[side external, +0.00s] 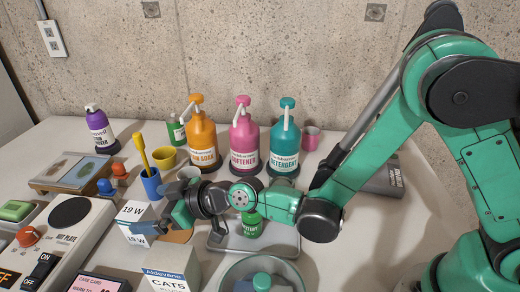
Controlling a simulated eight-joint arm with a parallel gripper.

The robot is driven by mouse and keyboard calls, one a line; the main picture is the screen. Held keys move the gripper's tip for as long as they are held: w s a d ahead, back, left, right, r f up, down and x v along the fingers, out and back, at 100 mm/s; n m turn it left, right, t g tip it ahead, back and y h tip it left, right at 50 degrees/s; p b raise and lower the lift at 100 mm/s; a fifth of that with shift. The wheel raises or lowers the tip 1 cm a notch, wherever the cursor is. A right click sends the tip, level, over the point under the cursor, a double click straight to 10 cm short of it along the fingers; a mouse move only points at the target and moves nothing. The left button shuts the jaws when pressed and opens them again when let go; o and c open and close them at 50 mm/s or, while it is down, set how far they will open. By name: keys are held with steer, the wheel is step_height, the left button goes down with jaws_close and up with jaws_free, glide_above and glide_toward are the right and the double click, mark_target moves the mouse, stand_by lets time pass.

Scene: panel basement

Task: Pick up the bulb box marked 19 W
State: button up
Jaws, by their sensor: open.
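The bulb box marked 19 W (132,214) is a white box with dark print on its top and front, standing on the table left of the middle in the side external view. My gripper (150,229) is right at the box, in front of part of its right side. Its jaws are open. One bluish finger shows across the box's front right part, and the other is at its right edge. I cannot tell whether the fingers touch the box. The box's right side is partly hidden by my gripper.
A white CAT5 box (170,272) stands in front. A blue cup (151,186) with a yellow tool is behind the 19 W box. A hot plate (70,213) is to the left. Orange, pink and teal pump bottles (285,150) stand behind. A grey tray (285,240) lies under my arm.

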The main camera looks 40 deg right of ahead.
mark_target(128, 214)
steer(key=shift+w+a+f, duration=0.35)
steer(key=shift+f, duration=0.3)
steer(key=x, duration=0.6)
steer(key=shift+w+a, duration=0.15)
steer(key=c, duration=1.4)
steer(key=shift+o, duration=0.2)
